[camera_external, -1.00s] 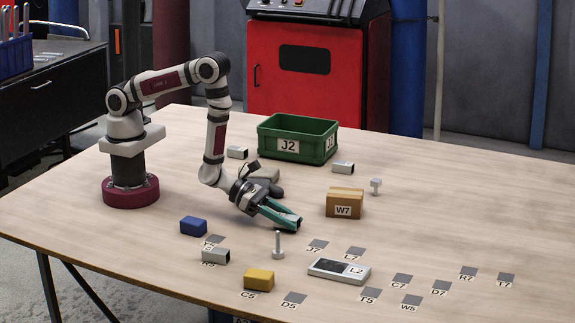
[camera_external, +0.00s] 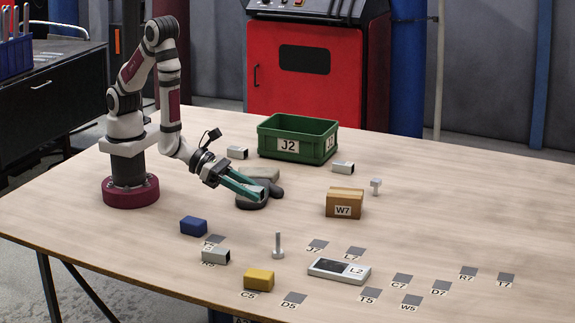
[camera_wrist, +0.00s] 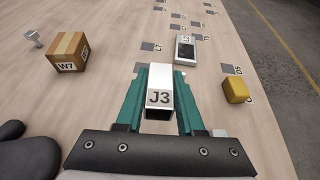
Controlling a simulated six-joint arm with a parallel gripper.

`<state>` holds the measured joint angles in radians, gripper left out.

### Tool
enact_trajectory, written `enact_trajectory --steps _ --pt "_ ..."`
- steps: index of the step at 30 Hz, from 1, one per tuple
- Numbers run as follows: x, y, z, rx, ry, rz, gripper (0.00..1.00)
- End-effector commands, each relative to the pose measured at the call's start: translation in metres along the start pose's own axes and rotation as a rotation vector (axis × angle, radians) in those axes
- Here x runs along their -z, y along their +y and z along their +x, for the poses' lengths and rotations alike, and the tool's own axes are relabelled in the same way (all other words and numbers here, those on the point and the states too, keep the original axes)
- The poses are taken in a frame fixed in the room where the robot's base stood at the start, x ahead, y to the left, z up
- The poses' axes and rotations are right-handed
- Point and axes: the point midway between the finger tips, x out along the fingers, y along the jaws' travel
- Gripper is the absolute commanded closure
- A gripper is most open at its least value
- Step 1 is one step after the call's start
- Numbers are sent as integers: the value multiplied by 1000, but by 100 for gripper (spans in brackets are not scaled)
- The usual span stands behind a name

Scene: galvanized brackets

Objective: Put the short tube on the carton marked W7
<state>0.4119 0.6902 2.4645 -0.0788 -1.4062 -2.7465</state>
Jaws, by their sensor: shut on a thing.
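My gripper (camera_external: 256,190) is shut on a silver square tube marked J3. In the wrist view the tube (camera_wrist: 159,90) sits between the teal fingers (camera_wrist: 160,100), its dark open end facing the camera. The brown carton marked W7 (camera_external: 344,204) stands on the table to the right of my gripper, apart from it. Its top looks bare. The carton also shows at the upper left of the wrist view (camera_wrist: 68,50). In the external view the held tube is small and hard to make out.
A dark grey glove-like thing (camera_external: 263,197) lies by my fingers. Other silver tubes lie at the back (camera_external: 237,152), near the green J2 bin (camera_external: 290,160), and at front (camera_external: 215,256). An upright bolt (camera_external: 278,247), blue block (camera_external: 193,226), yellow block (camera_external: 258,280) and L2 device (camera_external: 340,271) stand in front.

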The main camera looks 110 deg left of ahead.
Motion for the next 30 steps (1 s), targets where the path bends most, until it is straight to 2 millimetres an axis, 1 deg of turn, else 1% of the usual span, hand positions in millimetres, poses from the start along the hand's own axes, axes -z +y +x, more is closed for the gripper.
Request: enact_trajectory --steps 2,5,9,12,15,17,19,20,24,27,30 --pt "-14 11 13 -54 -7 -27 100" --pt "-36 34 35 -173 -8 -79 100" --pt "-69 73 64 -381 -7 -166 100" --pt "-88 98 80 -524 -5 -225 100" --pt "-99 112 90 -619 -2 -262 100" --pt "-102 118 94 -647 -1 -271 100" --pt "-99 130 100 -663 1 -274 100" --pt "-95 138 104 -666 2 -275 100" --pt "-75 181 128 -668 2 -275 100" --pt "-64 206 143 -666 1 -275 100" --pt "-57 222 153 -663 0 -275 100"
